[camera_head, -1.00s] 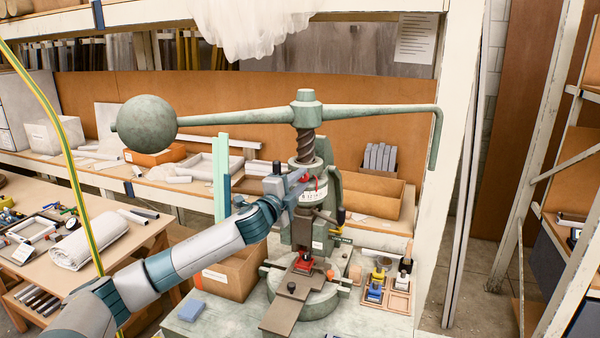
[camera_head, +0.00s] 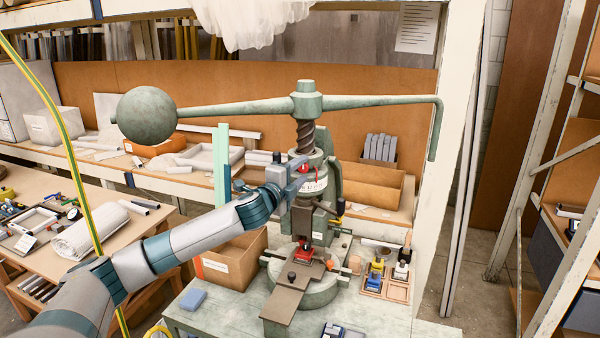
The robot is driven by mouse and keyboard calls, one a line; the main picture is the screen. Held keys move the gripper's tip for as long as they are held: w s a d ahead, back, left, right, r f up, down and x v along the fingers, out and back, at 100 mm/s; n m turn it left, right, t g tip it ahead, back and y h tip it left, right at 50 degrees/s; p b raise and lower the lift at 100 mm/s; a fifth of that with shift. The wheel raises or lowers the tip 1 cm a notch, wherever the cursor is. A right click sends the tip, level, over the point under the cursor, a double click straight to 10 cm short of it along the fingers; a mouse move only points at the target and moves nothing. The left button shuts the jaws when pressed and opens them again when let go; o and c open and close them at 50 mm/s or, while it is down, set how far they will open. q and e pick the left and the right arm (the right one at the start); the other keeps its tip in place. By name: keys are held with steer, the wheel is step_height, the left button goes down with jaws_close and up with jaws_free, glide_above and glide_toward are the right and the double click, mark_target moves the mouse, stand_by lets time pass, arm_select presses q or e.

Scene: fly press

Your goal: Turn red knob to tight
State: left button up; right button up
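The green fly press (camera_head: 305,104) stands on the bench, with a ball-weighted arm on top and a screw below. A small red part, which looks like the red knob (camera_head: 312,170), shows at the collar under the screw, above a white scale band. My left gripper (camera_head: 304,172) is at this collar, reaching in from the left, with its fingers at or beside the red part. Its fingers are small and overlap the collar, so I cannot tell whether they grip it. My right gripper is not in view.
A red block (camera_head: 304,250) sits under the ram on the press bed. A wooden tray (camera_head: 398,291) with small coloured items is right of the press. The long press arm spans above my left arm.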

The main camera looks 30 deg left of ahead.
arm_select(q)
steer(key=shift+s, duration=0.1)
steer(key=shift+s+f+b, duration=0.1)
steer(key=shift+s+b, duration=0.3)
steer(key=s+d+b, duration=0.2)
steer(key=s+b, duration=0.7)
steer(key=s, duration=0.7)
steer(key=shift+s, duration=0.15)
